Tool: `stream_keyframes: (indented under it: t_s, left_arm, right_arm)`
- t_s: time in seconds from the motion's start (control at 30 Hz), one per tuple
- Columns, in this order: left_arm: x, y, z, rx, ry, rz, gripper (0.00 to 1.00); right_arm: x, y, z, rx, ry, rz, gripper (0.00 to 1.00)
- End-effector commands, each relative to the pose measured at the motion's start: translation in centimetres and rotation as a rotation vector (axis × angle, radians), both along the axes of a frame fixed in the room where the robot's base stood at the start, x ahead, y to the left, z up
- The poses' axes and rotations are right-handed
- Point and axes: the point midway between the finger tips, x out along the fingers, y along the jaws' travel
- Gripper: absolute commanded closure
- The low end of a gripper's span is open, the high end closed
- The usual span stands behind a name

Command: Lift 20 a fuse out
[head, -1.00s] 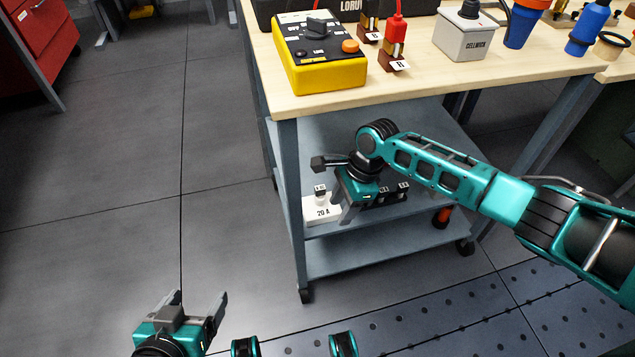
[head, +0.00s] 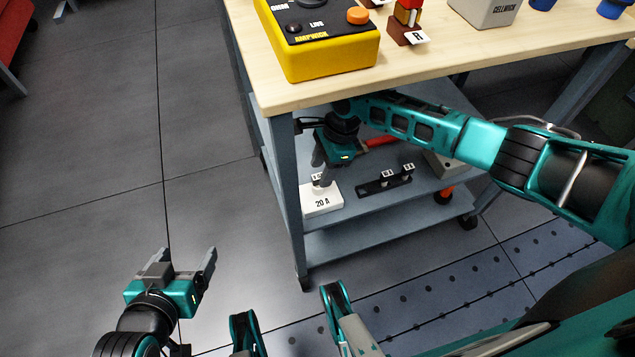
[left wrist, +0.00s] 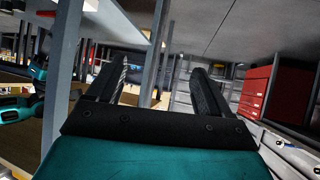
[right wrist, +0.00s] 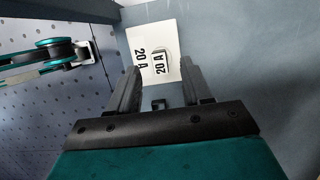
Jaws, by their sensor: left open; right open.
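The white 20 A holder (head: 325,204) stands on the cart's middle shelf, near its left post. A small fuse (head: 317,178) with a white tag stands up from it, partly hidden by my right gripper. My right gripper (head: 322,178) is open and points down just above the holder, under the tabletop. In the right wrist view, the holder (right wrist: 170,37) and a 20 A tag (right wrist: 160,62) show between and beyond the open fingers (right wrist: 160,75); I cannot tell the exact gap. My left gripper (head: 187,255) is open and empty over the floor, away from the cart.
A black strip (head: 375,188) with two tagged pieces lies right of the holder on the shelf. The tabletop (head: 420,65) overhangs my right arm and bears a yellow tester (head: 335,55). The cart's left post (head: 287,180) stands close to my right gripper.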

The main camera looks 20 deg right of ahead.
Motion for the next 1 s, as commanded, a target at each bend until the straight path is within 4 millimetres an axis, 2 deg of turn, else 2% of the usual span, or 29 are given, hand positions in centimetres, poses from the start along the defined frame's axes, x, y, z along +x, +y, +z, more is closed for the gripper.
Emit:
stream_keyframes:
  t_s: [0.03, 0.17, 0.47, 1.0]
  left_arm:
    - [0.1, -0.2, -0.7, -0.006, -0.001, -0.001, 0.2]
    - [0.3, -0.8, -0.7, -0.021, -0.001, -0.003, 0.2]
    - [0.5, -1.2, -0.2, -0.026, -0.005, -0.009, 0.2]
    - [0.6, -0.7, -0.2, -0.017, -0.009, -0.004, 0.2]
  right_arm:
    - [0.0, 0.3, -1.4, 0.0, 0.0, 0.001, 0.51]
    - [0.0, 0.7, -2.7, -0.001, 0.0, 0.0, 0.51]
    - [0.0, 0.8, -2.9, 0.0, -0.001, 0.0, 0.51]
    - [-0.1, 0.8, -2.9, 0.0, 0.0, 0.0, 1.0]
